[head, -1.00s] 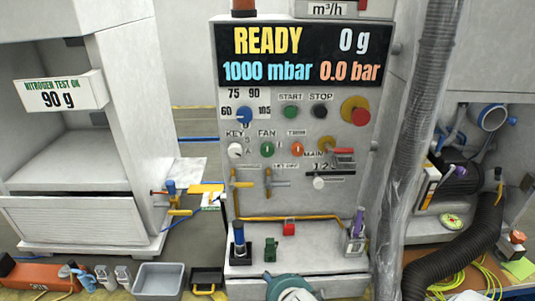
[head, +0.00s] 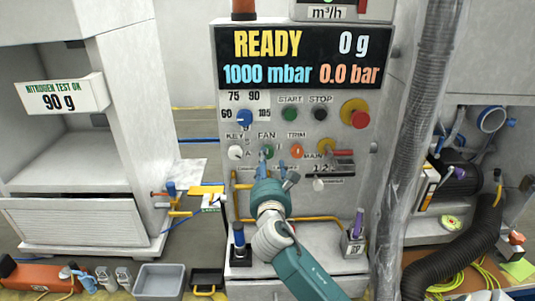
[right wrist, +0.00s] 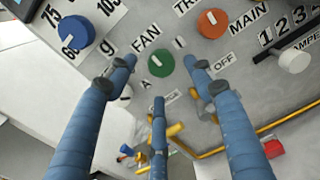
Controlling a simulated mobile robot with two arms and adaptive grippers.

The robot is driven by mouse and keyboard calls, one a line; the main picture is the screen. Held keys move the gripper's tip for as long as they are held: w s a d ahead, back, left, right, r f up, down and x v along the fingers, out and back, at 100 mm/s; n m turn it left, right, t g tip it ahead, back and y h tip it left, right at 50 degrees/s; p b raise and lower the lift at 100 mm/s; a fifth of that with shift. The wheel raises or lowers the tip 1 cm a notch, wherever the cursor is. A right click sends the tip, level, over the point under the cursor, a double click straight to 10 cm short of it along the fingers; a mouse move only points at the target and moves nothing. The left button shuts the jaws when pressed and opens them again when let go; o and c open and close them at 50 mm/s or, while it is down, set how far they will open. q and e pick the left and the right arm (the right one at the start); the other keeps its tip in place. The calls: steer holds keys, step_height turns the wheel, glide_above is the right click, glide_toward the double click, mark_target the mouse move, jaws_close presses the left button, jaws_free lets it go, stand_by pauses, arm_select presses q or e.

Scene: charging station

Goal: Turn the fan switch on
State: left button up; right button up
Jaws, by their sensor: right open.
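The fan switch is a round green knob (right wrist: 161,63) under the FAN label on the grey control panel. In the head view the fan switch (head: 267,152) is partly covered by my gripper's fingertips. My right gripper (head: 267,168) has reached up in front of the panel. In the right wrist view its blue fingers (right wrist: 158,75) are spread, with two on either side of the green knob and one below it. Nothing is held. I cannot tell whether a fingertip touches the knob. My left gripper is out of view.
Close to the fan switch are the orange trim knob (right wrist: 213,23), a blue dial (right wrist: 77,33) and a white key knob (head: 235,152). The main switch (right wrist: 294,60) is to the right. Yellow piping (head: 315,218) runs below, and a grey hose (head: 410,150) hangs right.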

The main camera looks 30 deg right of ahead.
mark_target(268, 154)
steer(key=x, duration=0.5)
steer(key=shift+w+d, duration=0.2)
steer(key=shift+w, duration=0.05)
steer(key=c, duration=1.1)
steer(key=shift+c, duration=0.2)
